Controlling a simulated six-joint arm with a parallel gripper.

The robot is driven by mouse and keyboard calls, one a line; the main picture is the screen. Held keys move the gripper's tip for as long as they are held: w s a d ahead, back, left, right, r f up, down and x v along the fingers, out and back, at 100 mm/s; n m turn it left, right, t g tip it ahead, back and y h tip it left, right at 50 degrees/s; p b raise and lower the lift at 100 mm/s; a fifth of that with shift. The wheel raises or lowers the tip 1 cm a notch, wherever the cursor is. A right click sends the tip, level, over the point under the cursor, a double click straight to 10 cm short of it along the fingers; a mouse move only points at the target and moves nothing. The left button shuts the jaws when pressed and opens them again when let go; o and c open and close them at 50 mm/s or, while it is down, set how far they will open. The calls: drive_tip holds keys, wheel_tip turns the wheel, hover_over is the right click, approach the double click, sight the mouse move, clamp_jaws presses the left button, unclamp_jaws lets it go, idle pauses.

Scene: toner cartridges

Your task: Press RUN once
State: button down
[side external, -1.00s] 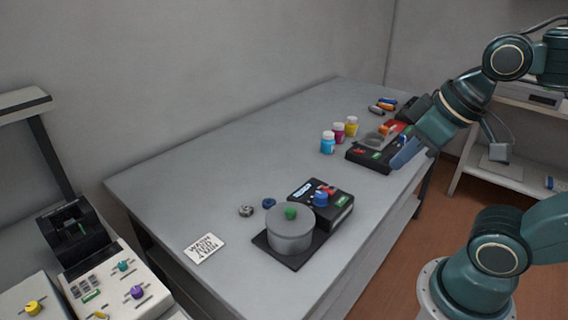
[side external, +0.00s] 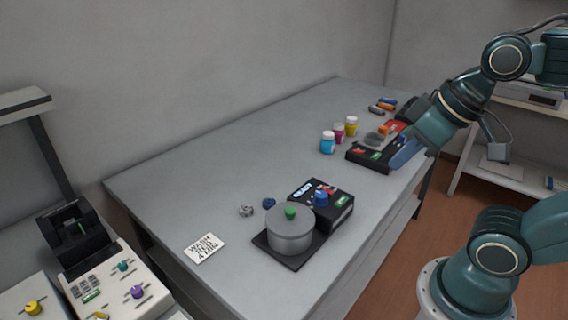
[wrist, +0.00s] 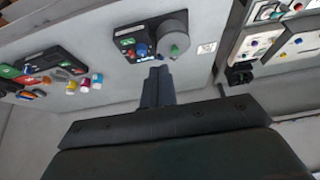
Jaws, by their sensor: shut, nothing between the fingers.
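A black control box (side external: 323,201) with a blue knob (side external: 321,197), a lit display (side external: 302,191) and a green label (side external: 342,201) stands behind a grey lidded drum (side external: 290,233). The label's lettering is too small to read. The box also shows at the top of the wrist view (wrist: 127,42). A second black box (side external: 372,160), with red and green labels too small to read, lies farther back. My gripper (side external: 398,160) is over its right side in the side view and hides part of it. In the wrist view its fingers (wrist: 159,75) are together and empty.
Cyan (side external: 328,143), magenta (side external: 339,133) and yellow (side external: 351,127) bottles stand left of the far box. A sign card (side external: 204,248) and small knobs (side external: 247,211) lie near the drum. Another machine (side external: 110,285) is at the lower left. The table's middle is clear.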

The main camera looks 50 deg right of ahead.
drive_tip(key=shift+w+m, duration=0.7)
drive_tip(key=shift+w, duration=0.3)
drive_tip(key=m+t+y, duration=0.1)
drive_tip(key=m+y, duration=0.5)
drive_tip(key=m, duration=1.1)
hover_over(346, 200)
wheel_tip(346, 200, down, 12)
drive_tip(key=shift+f, duration=0.15)
drive_tip(key=shift+f, duration=0.2)
drive_tip(key=shift+f, duration=4.2)
drive_tip(key=shift+f, duration=0.85)
